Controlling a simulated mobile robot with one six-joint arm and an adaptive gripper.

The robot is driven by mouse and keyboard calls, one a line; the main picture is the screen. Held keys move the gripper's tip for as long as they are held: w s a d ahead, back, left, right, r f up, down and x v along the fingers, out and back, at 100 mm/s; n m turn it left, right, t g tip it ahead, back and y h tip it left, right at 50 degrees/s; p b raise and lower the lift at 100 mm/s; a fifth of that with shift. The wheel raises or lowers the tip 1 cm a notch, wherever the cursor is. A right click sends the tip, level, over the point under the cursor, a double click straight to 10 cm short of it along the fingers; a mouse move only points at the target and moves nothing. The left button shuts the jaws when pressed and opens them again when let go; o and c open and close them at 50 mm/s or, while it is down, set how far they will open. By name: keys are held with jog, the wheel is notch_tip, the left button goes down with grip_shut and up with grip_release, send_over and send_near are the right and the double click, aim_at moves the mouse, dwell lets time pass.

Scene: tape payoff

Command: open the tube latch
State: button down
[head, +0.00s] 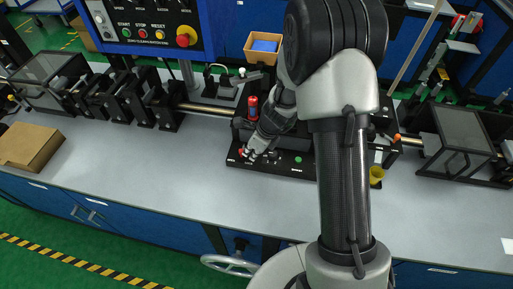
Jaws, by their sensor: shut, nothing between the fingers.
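My gripper (248,155) reaches down from the arm to the front left of a black machine (236,126) in the middle of the bench. Its fingers are shut and look empty. The fingertips are at the left end of the machine's front control panel (288,171), close to a small red spot there; I cannot tell whether they touch. A red upright part (252,105) stands on the machine just behind the gripper. I cannot pick out the tube latch for certain. My arm hides much of the machine's middle and right.
A grey bench top (130,165) is mostly clear in front. A cardboard box (29,147) lies at the left. Black roller stands (108,98) line a metal tube to the left. A clear-sided box (463,133) stands at right. A start-stop panel (150,25) hangs at the back.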

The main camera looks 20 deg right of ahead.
jog(key=a+m, duration=0.2)
jog(key=m, duration=0.1)
jog(key=shift+a+m+t+h+p, duration=0.2)
jog(key=shift+m+t+h+p, duration=0.1)
jog(key=shift+t+h, duration=0.1)
jog(key=shift+w+a, duration=0.15)
jog(key=shift+a, duration=0.05)
jog(key=shift+w+a+p, duration=0.25)
jog(key=shift+a+p, duration=0.15)
jog(key=shift+a, duration=0.25)
jog(key=shift+r, duration=0.1)
